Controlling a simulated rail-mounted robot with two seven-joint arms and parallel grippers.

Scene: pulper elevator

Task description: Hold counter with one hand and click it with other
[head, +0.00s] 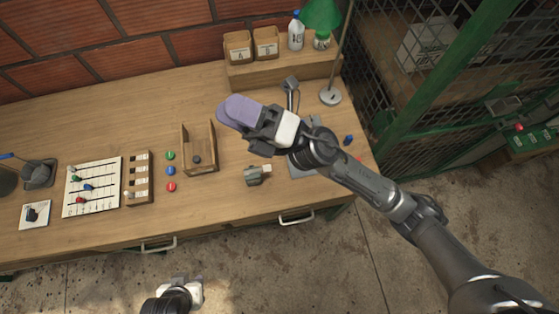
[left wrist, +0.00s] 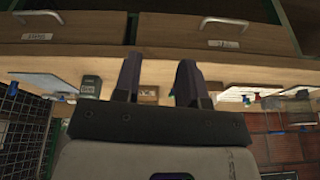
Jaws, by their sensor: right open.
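A small grey-green device that looks like the counter (head: 254,176) sits on the wooden table near its front edge, with a small pale tag beside it. A similar grey block shows in the left wrist view (left wrist: 91,86), left of the fingers. My right gripper (head: 238,112) reaches in from the right above the table, up and left of the counter, apart from it. It is open and I see nothing in it. My left gripper (head: 184,282) is low in the head view, in front of the table. In the left wrist view its fingers (left wrist: 160,82) are apart and empty.
Red, blue and green buttons (head: 171,170), a slider board (head: 92,187) and a lamp (head: 331,97) are also on the table. Drawer handles (head: 297,218) stick out in front. A mesh cage (head: 440,60) stands right.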

